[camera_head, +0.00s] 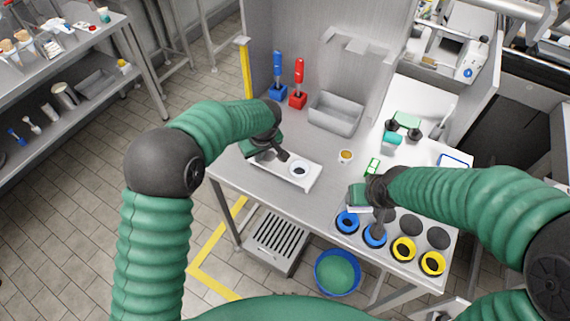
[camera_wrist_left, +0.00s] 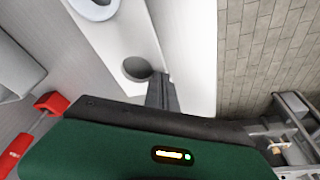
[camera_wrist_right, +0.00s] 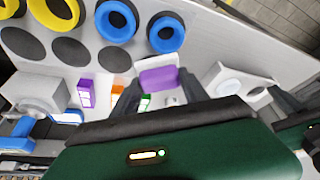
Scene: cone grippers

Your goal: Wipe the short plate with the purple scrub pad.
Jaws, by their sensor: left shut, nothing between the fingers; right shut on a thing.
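The white rectangular plate (camera_head: 307,181) lies on the steel table, with a pale ring (camera_head: 299,168) at its right end. In the left wrist view the plate (camera_wrist_left: 110,42) shows a round dark hole beside my fingers. My left gripper (camera_head: 285,156) is shut and empty, low over the plate; I cannot tell if it touches. My right gripper (camera_head: 379,226) is shut on the purple scrub pad (camera_wrist_right: 158,78), which shows between its fingers in the right wrist view. The gripper is right of the plate, near the ring holder.
Blue rings (camera_head: 347,222) and yellow rings (camera_head: 404,249) sit at the front right. A small cup (camera_head: 346,156) and a grey tray (camera_head: 336,115) stand behind the plate. Blue and red tools (camera_head: 299,84) stand at the back left. A blue bin (camera_head: 338,272) is below the table.

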